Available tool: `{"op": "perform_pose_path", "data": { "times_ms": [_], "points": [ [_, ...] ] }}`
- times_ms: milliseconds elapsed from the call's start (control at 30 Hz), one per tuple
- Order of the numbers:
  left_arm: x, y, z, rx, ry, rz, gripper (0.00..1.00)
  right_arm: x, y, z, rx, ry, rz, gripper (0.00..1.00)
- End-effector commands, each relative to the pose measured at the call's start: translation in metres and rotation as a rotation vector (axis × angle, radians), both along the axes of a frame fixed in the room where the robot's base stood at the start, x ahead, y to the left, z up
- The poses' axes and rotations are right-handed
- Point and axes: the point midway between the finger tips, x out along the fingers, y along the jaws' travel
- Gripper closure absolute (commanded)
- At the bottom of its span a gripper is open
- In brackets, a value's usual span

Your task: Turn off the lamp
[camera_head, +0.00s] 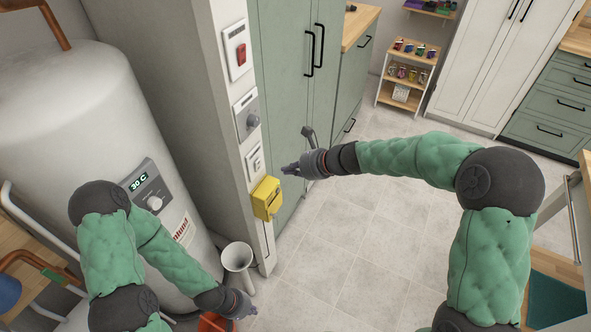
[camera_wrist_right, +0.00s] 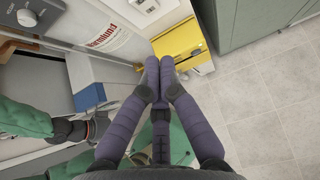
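A white trumpet-shaped thing (camera_head: 237,257) stands low beside the wall; it may be the lamp, but I cannot be sure. On the narrow white wall are a red rocker switch (camera_head: 241,54), a dial switch (camera_head: 251,120) and a small white switch (camera_head: 254,161). My right gripper (camera_head: 288,170) is just right of the small switch and above the yellow box; contact is not clear. In the right wrist view its fingertips (camera_wrist_right: 160,68) are together with nothing between them. My left gripper (camera_head: 246,306) is low, below the trumpet-shaped thing; its fingers are too small to judge.
A yellow box (camera_head: 266,199) juts from the wall and also shows in the right wrist view (camera_wrist_right: 180,43). A white boiler (camera_head: 75,110) fills the left. A green cabinet (camera_head: 285,70) stands behind my right gripper. The tiled floor (camera_head: 345,235) is clear in the middle.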

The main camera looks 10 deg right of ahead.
Motion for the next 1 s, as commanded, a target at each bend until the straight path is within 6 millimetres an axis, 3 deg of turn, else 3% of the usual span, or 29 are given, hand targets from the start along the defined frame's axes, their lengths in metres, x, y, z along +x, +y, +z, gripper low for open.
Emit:
{"op": "perform_pose_path", "data": {
  "times_ms": [267, 567, 1000],
  "points": [
    [0.0, 0.0, -0.022, 0.0, 0.0, 0.0, 1.0, 0.024, 0.034, -0.035, 0.0, 0.0, 0.002, 1.0],
    [0.0, 0.0, -0.022, 0.0, 0.0, 0.0, 1.0, 0.044, 0.06, -0.026, 0.0, -0.001, 0.001, 1.0],
    [0.0, 0.0, -0.022, 0.0, 0.0, 0.0, 1.0, 0.046, 0.063, -0.025, 0.0, 0.0, -0.001, 1.0]
  ]
}}
